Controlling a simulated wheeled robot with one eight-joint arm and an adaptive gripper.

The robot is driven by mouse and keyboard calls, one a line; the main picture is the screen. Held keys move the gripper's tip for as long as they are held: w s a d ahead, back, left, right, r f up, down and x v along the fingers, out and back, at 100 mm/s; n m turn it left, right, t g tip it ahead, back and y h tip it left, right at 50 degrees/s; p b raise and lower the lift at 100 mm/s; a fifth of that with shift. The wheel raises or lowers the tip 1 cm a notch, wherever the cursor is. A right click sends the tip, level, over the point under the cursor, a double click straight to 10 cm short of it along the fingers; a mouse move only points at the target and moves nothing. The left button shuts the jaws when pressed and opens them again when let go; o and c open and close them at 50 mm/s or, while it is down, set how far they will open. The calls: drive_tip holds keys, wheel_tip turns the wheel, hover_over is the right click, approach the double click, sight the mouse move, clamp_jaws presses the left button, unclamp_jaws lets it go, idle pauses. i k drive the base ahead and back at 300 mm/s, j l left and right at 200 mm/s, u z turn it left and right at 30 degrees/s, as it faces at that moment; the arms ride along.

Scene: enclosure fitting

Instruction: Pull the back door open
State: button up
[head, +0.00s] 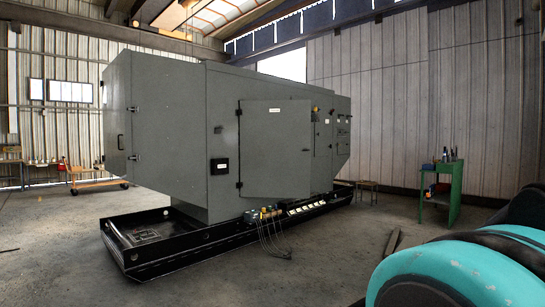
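A large grey enclosure (225,95) stands on a black base frame (190,250) in the middle of the hall. Its left end face carries a tall grey door panel (117,110) with a small dark handle (121,142) and hinges near the corner edge. This end door looks shut. On the long side facing me is another grey door (275,150) with a white label and hinges on its left edge. It appears to stand slightly proud of the wall; I cannot tell how far. Which one is the back door is not marked. My gripper is out of view.
My teal and black arm parts fill the lower right corner. Cables and small fittings (267,215) sit at the base frame's near edge. The concrete floor in front is mostly clear.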

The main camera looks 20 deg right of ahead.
sight(274, 134)
drive_tip(key=i, duration=1.4)
drive_tip(key=i+j, duration=0.15)
drive_tip(key=i, duration=1.25)
drive_tip(key=i+z, duration=0.15)
drive_tip(key=i, duration=0.5)
drive_tip(key=i+j+z, duration=0.15)
drive_tip(key=i, duration=0.5)
drive_tip(key=i+j+z, duration=0.15)
drive_tip(key=i, duration=0.5)
drive_tip(key=i+l+z, duration=0.3)
drive_tip(key=i+z, duration=0.15)
drive_tip(key=i, duration=0.2)
drive_tip(key=i+z, duration=0.5)
drive_tip(key=i, duration=0.15)
drive_tip(key=i+j+z, duration=0.15)
drive_tip(key=i+z, duration=0.3)
drive_tip(key=i, duration=0.2)
drive_tip(key=i+j+z, duration=0.1)
drive_tip(key=i+z, duration=0.3)
drive_tip(key=i, duration=1.2)
drive_tip(key=i+l+u, duration=0.25)
drive_tip(key=i+u, duration=0.25)
drive_tip(key=i+l+u, duration=0.75)
drive_tip(key=l+u, duration=0.2)
